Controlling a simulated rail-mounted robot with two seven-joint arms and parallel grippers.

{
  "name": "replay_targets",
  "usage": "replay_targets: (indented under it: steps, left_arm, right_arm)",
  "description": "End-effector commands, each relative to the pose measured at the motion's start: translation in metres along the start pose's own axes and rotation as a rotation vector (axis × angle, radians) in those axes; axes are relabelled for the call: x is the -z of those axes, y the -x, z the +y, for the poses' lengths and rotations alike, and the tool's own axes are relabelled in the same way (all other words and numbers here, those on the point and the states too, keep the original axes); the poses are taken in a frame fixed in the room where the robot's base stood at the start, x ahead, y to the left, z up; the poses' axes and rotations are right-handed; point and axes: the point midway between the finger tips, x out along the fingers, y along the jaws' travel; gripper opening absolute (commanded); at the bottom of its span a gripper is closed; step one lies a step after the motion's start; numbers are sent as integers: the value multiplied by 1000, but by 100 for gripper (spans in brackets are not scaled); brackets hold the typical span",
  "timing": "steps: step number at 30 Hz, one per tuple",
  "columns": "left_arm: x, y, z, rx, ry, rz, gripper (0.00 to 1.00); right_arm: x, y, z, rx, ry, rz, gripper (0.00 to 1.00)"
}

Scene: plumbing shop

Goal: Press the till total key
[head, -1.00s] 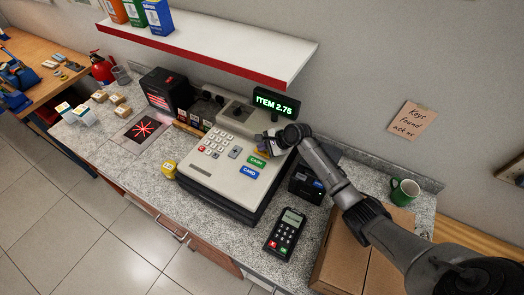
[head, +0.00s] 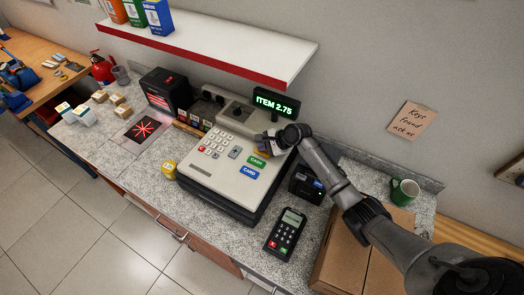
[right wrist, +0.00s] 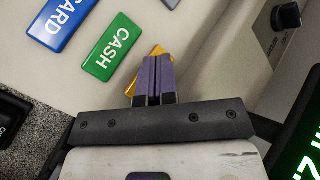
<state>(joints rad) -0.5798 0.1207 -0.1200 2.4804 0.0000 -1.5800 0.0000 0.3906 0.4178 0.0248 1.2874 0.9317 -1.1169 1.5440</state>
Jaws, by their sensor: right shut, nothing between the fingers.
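The till (head: 225,165) stands on the counter, and its green display (head: 274,105) reads "ITEM 2.75". My right gripper (head: 262,140) is over the upper right of the key panel. In the right wrist view its purple fingertips (right wrist: 153,75) are shut with nothing between them. They are over a yellow key (right wrist: 133,86), which they mostly cover, so its label is hidden. I cannot tell whether they touch it. The green CASH key (right wrist: 113,47) and blue CARD key (right wrist: 62,22) lie beside it. My left gripper is not in view.
A card terminal (head: 285,232) lies in front of the till at the right. A small black device (head: 306,184), a cardboard box (head: 345,258) and a green mug (head: 404,191) are further right. A white shelf (head: 210,45) overhangs the back of the counter.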

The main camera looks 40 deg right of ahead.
Motion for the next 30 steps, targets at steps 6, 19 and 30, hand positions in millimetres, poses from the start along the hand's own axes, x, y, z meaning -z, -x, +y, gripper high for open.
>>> replay_targets:
  steps: [6,19,30]
  left_arm:
    - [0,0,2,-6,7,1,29]
    - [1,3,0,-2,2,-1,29]
    - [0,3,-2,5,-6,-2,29]
  right_arm:
    - [0,0,0,0,0,0,0]
    - [3,-4,4,-1,-1,0,0]
    - [5,-6,5,0,0,0,0]
